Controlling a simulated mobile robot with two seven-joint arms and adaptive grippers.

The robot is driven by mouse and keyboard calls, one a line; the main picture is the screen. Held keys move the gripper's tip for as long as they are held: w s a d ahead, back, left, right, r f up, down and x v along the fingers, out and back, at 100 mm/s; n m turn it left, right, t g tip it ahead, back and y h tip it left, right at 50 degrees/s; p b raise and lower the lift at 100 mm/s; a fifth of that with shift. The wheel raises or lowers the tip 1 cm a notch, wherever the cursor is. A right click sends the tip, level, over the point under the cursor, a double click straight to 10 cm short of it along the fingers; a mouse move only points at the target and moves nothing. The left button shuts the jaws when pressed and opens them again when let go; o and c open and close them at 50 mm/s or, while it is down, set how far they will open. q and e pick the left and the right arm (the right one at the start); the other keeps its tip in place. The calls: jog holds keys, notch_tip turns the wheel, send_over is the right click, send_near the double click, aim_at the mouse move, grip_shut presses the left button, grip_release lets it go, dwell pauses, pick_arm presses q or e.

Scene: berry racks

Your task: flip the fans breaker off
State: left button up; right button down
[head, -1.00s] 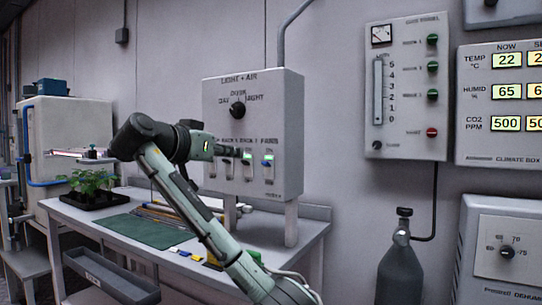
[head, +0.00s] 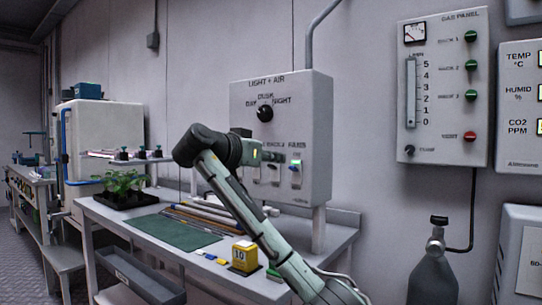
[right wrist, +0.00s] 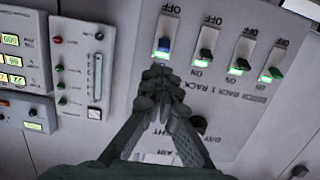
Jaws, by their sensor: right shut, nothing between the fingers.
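The grey LIGHT + AIR box (head: 318,125) is on the wall above the bench, with a dial (head: 265,113) and a row of breakers. The fans breaker (head: 295,167) is the rightmost in the head view, with a blue handle and a green glow. In the right wrist view the fans breaker (right wrist: 164,45) is the leftmost, with its green strip lit. My right gripper (right wrist: 160,74) is shut and empty, its tips close to this breaker; I cannot tell whether they touch. In the head view my right gripper (head: 278,156) partly hides the neighbouring breakers. My left gripper is out of view.
Other breakers (right wrist: 205,56) sit close beside the fans one, also lit green. The gas panel (head: 442,90) hangs to the right, above a grey cylinder (head: 433,270). The bench holds a plant tray (head: 124,197), a green mat (head: 175,231) and a yellow block (head: 245,256).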

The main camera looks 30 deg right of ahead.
aim_at(296, 161)
jog(key=x, duration=0.5)
jog(key=shift+d+p, duration=0.1)
jog(key=shift+p, duration=0.25)
jog(key=shift+w+d, duration=0.2)
jog(key=shift+d, duration=0.05)
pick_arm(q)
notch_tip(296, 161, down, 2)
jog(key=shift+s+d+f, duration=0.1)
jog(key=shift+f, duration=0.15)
pick_arm(e)
jog(key=shift+f, duration=0.15)
